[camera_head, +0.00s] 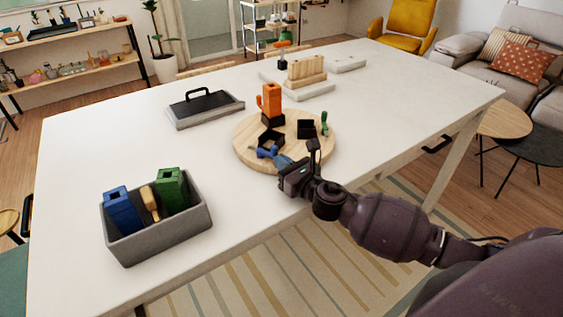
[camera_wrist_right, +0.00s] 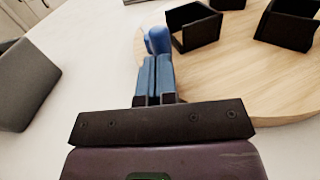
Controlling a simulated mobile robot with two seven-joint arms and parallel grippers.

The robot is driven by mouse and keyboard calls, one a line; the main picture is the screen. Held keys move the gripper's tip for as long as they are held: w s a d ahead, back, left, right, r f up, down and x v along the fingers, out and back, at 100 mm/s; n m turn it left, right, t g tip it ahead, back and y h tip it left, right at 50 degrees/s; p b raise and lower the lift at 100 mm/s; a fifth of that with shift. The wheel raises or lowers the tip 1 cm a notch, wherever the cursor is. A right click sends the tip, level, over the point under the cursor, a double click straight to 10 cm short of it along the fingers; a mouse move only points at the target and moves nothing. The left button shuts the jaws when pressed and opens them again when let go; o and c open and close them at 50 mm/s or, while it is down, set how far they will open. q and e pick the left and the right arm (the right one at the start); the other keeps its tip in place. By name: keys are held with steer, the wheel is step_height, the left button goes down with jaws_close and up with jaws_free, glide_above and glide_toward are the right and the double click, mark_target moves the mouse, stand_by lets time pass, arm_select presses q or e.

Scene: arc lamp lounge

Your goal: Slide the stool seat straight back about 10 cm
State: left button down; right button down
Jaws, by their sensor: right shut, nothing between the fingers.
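The stool seat, a round pale wooden disc (camera_head: 246,152), lies flat on the white table and fills the right side of the right wrist view (camera_wrist_right: 240,85). It carries black square sockets; one open socket (camera_head: 305,129) is on its right. An orange leg (camera_head: 271,101) stands upright in the rear socket. A small blue piece (camera_head: 266,153) sits by the front socket (camera_wrist_right: 193,27). My right gripper (camera_head: 284,160) is shut and empty at the seat's front edge, its blue fingers pointing at the blue piece (camera_wrist_right: 157,40); I cannot tell whether they touch. My left gripper is out of view.
A grey bin (camera_head: 160,243) with a blue leg, a green leg and a wooden mallet stands front left. A grey tray with a black handle (camera_head: 206,110) lies behind left. A white base with wooden blocks (camera_head: 305,90) stands behind the seat, with some bare table between.

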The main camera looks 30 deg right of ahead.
mark_target(263, 147)
steer(key=shift+w, duration=0.15)
steer(key=w, duration=0.2)
steer(key=w+a, duration=0.1)
steer(key=w, duration=0.5)
steer(key=shift+a, duration=0.25)
stand_by(0.4)
